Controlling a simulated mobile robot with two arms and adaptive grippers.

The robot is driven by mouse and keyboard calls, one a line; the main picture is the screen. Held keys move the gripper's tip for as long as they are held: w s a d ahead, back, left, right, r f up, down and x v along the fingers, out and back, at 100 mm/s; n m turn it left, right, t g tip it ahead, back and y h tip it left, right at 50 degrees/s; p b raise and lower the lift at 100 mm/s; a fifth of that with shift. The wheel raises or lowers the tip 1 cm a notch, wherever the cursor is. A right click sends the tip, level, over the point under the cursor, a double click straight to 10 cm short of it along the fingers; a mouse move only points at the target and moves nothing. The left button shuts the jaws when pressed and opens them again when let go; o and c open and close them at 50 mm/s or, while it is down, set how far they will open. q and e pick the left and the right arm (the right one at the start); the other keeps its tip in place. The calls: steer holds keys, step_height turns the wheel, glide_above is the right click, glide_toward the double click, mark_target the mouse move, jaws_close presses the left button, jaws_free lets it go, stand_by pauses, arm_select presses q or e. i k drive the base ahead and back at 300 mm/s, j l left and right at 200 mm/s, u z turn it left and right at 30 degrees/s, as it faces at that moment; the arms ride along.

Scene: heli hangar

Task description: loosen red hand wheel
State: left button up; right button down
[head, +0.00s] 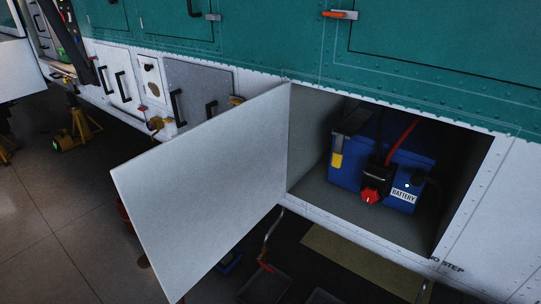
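A small red hand wheel (370,196) sits on a black connector (376,176) at the front of a blue battery (402,158). The battery stands inside an open compartment (330,203) in the side of the helicopter and carries a white "BATTERY" label. A red cable (403,138) and a black cable run up behind the connector. Neither of my grippers shows in the head view.
A white compartment door (205,185) hangs open to the left of the opening. Grey and white panels with black handles (122,86) line the fuselage further left. A yellow jack stand (78,130) stands on the floor at the far left. Dark trays lie below the opening.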

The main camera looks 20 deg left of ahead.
mark_target(370, 195)
steer(key=j+z, duration=0.2)
steer(key=j, duration=0.35)
steer(key=j+z, duration=0.2)
steer(key=j, duration=0.35)
steer(key=j+z, duration=0.2)
steer(key=j, duration=0.4)
steer(key=j+z, duration=0.25)
steer(key=j, duration=0.3)
steer(key=k+j+z, duration=0.2)
steer(key=j, duration=0.35)
steer(key=i, duration=0.05)
